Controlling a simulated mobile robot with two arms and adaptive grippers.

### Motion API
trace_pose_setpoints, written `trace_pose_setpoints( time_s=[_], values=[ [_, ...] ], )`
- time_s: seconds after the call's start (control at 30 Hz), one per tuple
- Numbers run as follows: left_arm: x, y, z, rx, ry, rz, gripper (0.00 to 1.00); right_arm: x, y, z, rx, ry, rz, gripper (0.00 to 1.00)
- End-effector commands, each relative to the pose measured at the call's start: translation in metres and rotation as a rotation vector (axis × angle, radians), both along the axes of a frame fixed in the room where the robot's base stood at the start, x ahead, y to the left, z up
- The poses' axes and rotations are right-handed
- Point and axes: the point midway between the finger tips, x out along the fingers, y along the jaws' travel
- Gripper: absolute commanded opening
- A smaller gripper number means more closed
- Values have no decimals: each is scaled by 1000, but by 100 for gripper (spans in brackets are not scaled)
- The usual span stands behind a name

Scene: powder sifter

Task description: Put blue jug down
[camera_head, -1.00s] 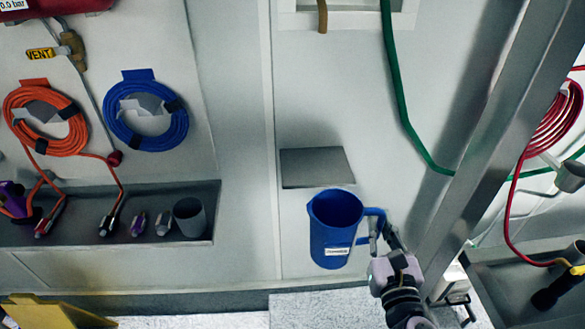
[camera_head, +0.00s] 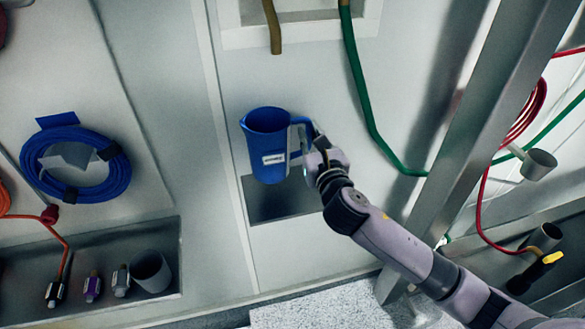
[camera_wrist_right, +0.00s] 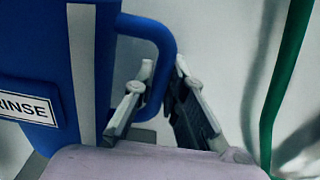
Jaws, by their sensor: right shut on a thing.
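The blue jug (camera_head: 268,150) is upright in the head view, with a white label on its front and its handle to the right. My right gripper (camera_head: 312,142) is shut on the jug's handle. In the right wrist view the jug (camera_wrist_right: 50,60) fills the left side, its label reading "RINSE", and the fingers of my right gripper (camera_wrist_right: 160,105) stand on either side of the handle. A grey metal shelf (camera_head: 290,204) shows just below and behind the jug. I cannot tell whether the jug touches it. My left gripper is not in view.
A green hose (camera_head: 366,100) hangs to the right of the jug, and a brown pipe end (camera_head: 273,28) is above it. A trough (camera_head: 165,225) with nozzles and a grey cup (camera_head: 150,271) is lower left.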

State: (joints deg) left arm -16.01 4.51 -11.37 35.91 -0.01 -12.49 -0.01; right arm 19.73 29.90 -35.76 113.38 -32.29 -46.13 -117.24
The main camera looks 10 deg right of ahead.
Motion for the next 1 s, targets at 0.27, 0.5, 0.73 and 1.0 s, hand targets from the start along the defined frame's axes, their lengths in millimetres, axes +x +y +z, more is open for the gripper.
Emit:
trace_pose_setpoints(
  time_s=[0.27, 0.5, 0.73, 1.0],
  values=[
    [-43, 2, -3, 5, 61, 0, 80, 0, 0, -40, 2, -1, -1, 0],
    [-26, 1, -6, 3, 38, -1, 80, -1, 0, -72, 2, 1, -2, 0],
    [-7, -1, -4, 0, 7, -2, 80, -1, 0, -77, 1, -2, 1, 0],
    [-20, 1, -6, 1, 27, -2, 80, -1, 0, -79, 0, 0, 0, 17]
  ],
)
